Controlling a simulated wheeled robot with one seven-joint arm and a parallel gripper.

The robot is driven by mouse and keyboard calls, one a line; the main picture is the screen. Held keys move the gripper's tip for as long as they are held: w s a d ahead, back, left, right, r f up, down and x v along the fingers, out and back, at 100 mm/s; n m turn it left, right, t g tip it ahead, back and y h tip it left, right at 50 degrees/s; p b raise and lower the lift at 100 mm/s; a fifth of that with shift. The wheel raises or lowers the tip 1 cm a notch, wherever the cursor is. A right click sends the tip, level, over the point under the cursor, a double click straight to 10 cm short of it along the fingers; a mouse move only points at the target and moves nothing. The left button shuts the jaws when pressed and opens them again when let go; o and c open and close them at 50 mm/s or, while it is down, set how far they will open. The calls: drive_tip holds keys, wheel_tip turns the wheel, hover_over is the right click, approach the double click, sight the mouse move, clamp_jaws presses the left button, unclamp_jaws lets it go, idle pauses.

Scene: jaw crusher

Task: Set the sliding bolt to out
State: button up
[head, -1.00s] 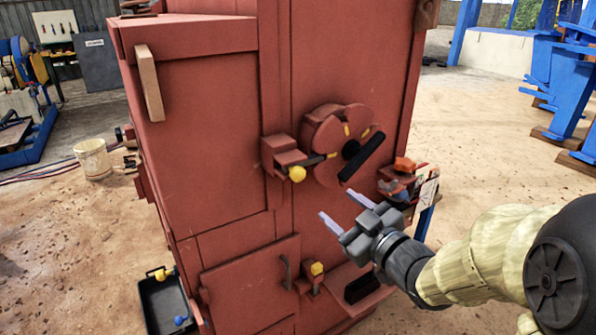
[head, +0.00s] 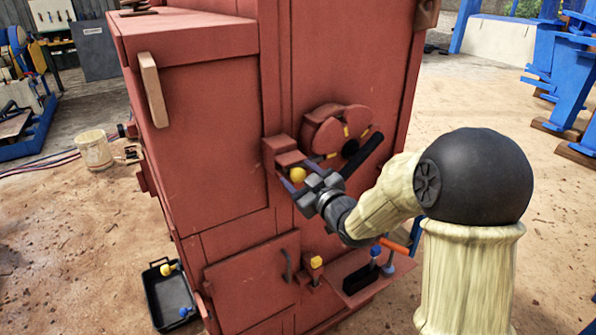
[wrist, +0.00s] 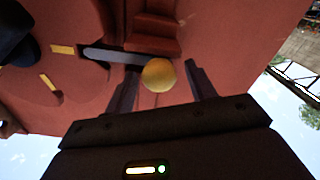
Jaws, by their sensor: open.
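The sliding bolt shows as a yellow ball knob (head: 297,174) by a red bracket (head: 283,151) on the front of the red machine, left of the round dial. In the wrist view the knob (wrist: 158,75) lies between my two fingers, with a grey bar (wrist: 125,57) running from behind it to the left. My gripper (head: 297,189) is open, its fingers on either side of the knob and apart from it as far as I can see. The wrist view shows my gripper (wrist: 160,85) with a gap on each side of the knob.
A round red dial (head: 337,131) with a black handle (head: 366,156) is close to the right of my gripper. Below are a small door (head: 250,285), a yellow-topped lever (head: 316,263) and a red ledge (head: 360,285). A black tray (head: 165,300) lies on the ground at left.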

drive_tip(key=shift+w+a, duration=0.2)
drive_tip(key=shift+w, duration=0.1)
clamp_jaws()
